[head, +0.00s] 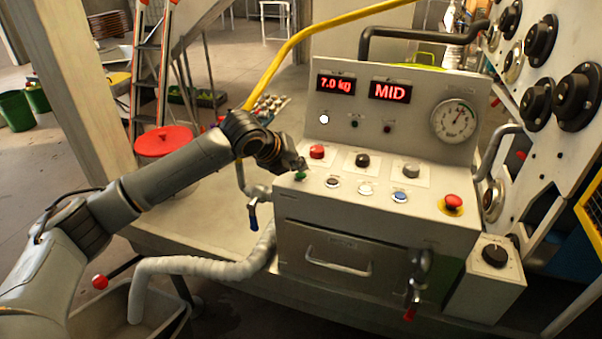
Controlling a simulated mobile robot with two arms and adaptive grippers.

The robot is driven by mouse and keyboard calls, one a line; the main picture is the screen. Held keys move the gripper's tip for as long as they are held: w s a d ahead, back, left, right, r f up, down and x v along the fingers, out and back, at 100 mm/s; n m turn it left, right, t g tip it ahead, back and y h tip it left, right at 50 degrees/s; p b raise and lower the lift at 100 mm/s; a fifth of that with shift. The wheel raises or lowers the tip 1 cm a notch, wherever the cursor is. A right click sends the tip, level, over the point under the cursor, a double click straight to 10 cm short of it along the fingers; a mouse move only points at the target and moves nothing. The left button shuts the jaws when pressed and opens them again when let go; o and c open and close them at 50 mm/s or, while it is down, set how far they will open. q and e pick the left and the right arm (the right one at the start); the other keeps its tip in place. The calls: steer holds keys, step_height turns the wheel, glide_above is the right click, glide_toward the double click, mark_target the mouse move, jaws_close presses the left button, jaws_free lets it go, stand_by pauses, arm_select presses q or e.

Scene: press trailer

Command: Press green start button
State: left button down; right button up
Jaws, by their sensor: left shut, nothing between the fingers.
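The green start button (300,176) sits at the left end of the sloped control panel (430,200), below and left of a red button (317,152). My left arm comes in from the left, and my left gripper (299,165) is shut and empty. Its fingertips are right at the green button and overlap its upper edge in the view. I cannot tell whether they touch it. My right gripper is not in view.
Black (362,160) and grey (411,171) knobs, several small buttons and a red emergency stop (453,202) share the panel. A yellow hose (300,40) and a ribbed grey hose (200,266) run nearby.

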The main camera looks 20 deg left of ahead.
mark_target(298, 176)
arm_select(q)
steer(key=shift+f, duration=0.55)
stand_by(0.9)
steer(key=shift+r, duration=0.1)
steer(key=shift+r+p, duration=0.75)
steer(key=shift+p, duration=0.55)
step_height(298, 176, up, 5)
steer(key=p, duration=0.6)
steer(key=shift+s+f, duration=0.1)
